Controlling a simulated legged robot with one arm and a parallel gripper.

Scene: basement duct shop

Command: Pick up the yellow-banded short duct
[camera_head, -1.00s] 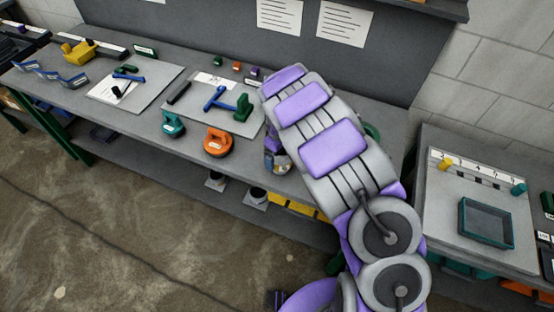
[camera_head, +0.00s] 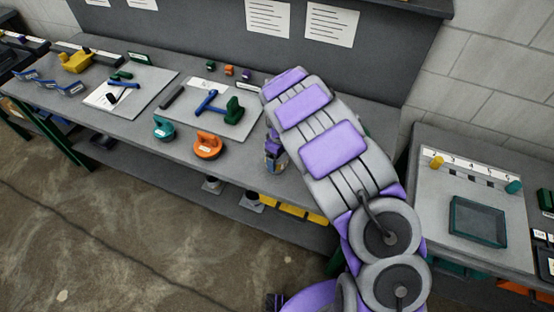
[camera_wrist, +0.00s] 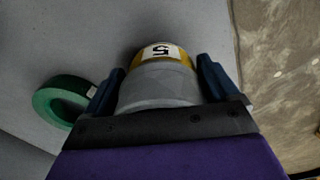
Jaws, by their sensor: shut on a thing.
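The yellow-banded short duct (camera_wrist: 158,85) is a grey cylinder with a yellow band and a white label reading 5. It sits between the two blue fingers of my gripper (camera_wrist: 160,88) in the wrist view, and the fingers are shut on its sides. In the head view my purple and grey arm covers most of the gripper. A small part of the gripper and what it holds (camera_head: 274,155) shows at the arm's left edge, near the front edge of the bench. I cannot tell whether the duct touches the bench.
A green ring (camera_wrist: 62,102) lies beside the gripper. On the bench (camera_head: 150,128), left of my arm, are an orange round tool (camera_head: 207,147), a teal one (camera_head: 164,128) and boards with tools. A second table with a teal tray (camera_head: 478,222) stands at right.

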